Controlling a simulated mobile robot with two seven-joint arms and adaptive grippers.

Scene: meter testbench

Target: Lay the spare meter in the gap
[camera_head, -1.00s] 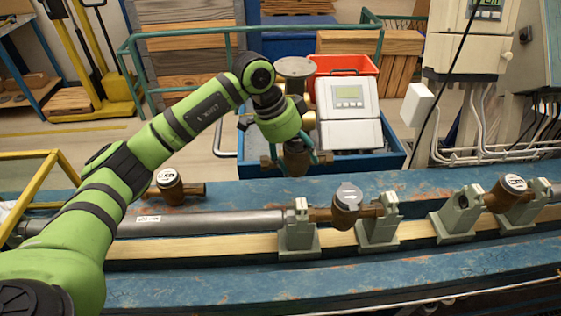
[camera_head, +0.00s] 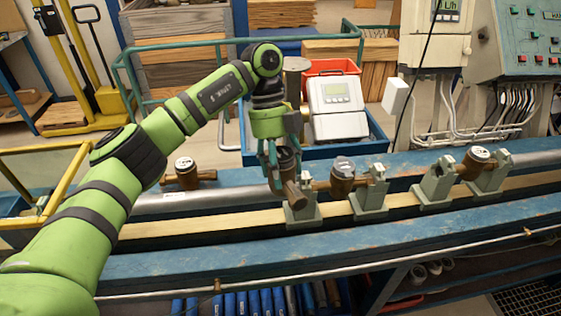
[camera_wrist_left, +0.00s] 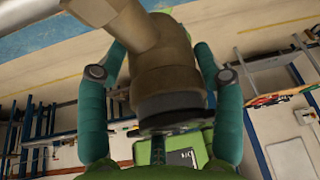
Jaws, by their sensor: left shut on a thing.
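My left gripper (camera_head: 279,163) comes in from the left and is shut on a brown meter (camera_head: 293,192), held above the rail near the leftmost clamp block (camera_head: 303,213), partly overlapping it in the head view. In the left wrist view the meter (camera_wrist_left: 163,75) sits between my two teal fingers, its dark cap end toward the palm. One meter (camera_head: 342,172) sits in the rail between two clamp blocks. Another meter (camera_head: 478,161) sits at the right clamps (camera_head: 435,186). Between these two meters is an open gap along the rail (camera_head: 401,200). My right gripper is out of view.
A loose brown meter (camera_head: 187,172) lies at the back left of the bench. Behind the bench, a blue cart (camera_head: 378,146) carries a red bin (camera_head: 333,67) and a white device (camera_head: 337,105). A yellow frame (camera_head: 60,190) stands at left.

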